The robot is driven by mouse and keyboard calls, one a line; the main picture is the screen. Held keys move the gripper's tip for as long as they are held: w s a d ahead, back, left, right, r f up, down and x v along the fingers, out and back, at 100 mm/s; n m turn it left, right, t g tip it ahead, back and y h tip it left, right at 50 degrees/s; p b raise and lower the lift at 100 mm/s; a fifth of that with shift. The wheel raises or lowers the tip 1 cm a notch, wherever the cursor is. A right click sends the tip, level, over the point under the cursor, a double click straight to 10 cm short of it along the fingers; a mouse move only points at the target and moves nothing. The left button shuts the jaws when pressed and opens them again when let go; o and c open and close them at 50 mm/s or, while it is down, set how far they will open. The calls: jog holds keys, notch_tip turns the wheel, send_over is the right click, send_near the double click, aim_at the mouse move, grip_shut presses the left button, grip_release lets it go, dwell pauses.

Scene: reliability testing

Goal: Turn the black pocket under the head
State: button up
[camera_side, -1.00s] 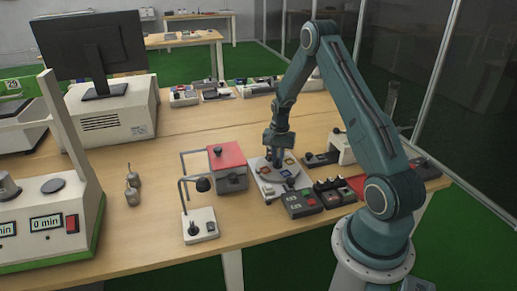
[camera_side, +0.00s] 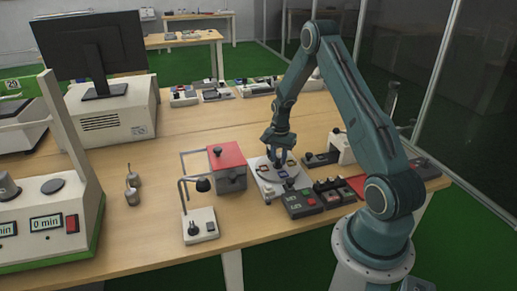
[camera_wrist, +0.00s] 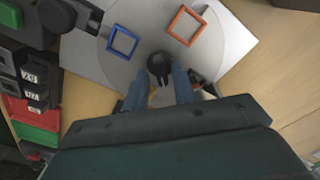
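A round grey disc (camera_wrist: 135,72) lies on a pale plate and carries a blue square pocket (camera_wrist: 123,41) and an orange square pocket (camera_wrist: 185,25). A black knob (camera_wrist: 159,65) stands at its middle. My gripper (camera_wrist: 160,78) reaches down over the disc, its two fingers on either side of the knob. I cannot tell whether they press on it. In the side view my gripper (camera_side: 277,147) is over the disc.
A red-topped grey box (camera_side: 228,166) stands just left of the plate. Black control boxes (camera_side: 302,203) with buttons stand in front of it. A small lamp stand (camera_side: 200,222) is at the front left.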

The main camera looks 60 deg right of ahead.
aim_at(277, 160)
jog(key=shift+a+r, duration=0.1)
jog(key=shift+r, duration=2.15)
jog(key=shift+w+a+r, duration=0.15)
jog(key=shift+a+r, duration=0.1)
jog(key=shift+r, duration=0.2)
jog(key=s+a+r+n+t+h, duration=0.15)
jog(key=a+r+n, duration=0.65)
jog(key=a+r, duration=1.05)
jog(key=s+a+r+n+t, duration=0.2)
jog(key=s+a+r+n, duration=0.2)
jog(key=s, duration=0.4)
jog(key=s+a+r+n+t+y, duration=0.1)
jog(key=s+a+r+n, duration=0.3)
jog(key=s+a, duration=0.5)
jog(key=shift+s+r+n+t, duration=0.2)
jog(key=shift+n+t, duration=0.35)
jog(key=shift+n, duration=0.45)
